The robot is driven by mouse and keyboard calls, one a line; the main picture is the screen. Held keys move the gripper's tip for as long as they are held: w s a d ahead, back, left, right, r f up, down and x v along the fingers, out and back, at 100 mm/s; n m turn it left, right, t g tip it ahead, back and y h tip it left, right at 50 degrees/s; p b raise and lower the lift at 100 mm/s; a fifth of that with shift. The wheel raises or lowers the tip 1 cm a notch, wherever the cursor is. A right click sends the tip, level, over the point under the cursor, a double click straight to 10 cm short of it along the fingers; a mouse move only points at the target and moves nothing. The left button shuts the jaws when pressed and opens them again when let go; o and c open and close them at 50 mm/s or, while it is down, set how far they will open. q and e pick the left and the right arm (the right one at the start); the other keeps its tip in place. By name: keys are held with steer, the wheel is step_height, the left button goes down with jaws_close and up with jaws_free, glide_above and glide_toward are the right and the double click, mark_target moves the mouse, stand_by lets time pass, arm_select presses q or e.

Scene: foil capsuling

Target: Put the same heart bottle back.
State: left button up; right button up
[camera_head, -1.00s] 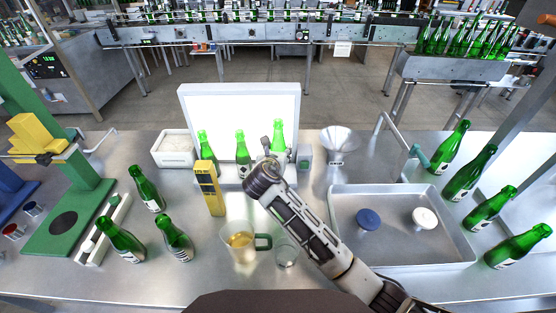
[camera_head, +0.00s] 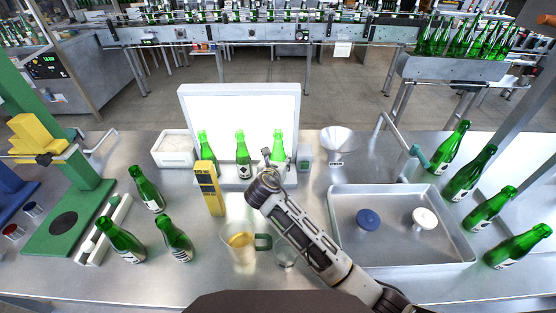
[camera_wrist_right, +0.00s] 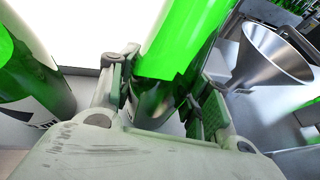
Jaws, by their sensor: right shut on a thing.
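My right gripper (camera_head: 276,160) is shut around a green bottle (camera_head: 278,141) at the right end of the lit white panel. The bottle is upright; its label and base are hidden, so I cannot see a heart mark or whether it touches the ledge. In the right wrist view the fingers (camera_wrist_right: 163,95) sit on both sides of the green bottle (camera_wrist_right: 180,40). Two more green bottles stand before the panel, one at the left (camera_head: 206,148) and one in the middle (camera_head: 242,155). My left gripper is not in view.
A yellow device (camera_head: 210,190) and a jug of amber liquid (camera_head: 240,243) stand in front. A funnel (camera_head: 338,143) is right of the panel, beyond a metal tray (camera_head: 400,258) with blue and white discs. Several bottles stand at both sides.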

steer(key=shift+f, duration=0.1)
steer(key=o, duration=1.2)
steer(key=shift+o, duration=0.2)
steer(key=v, duration=1.2)
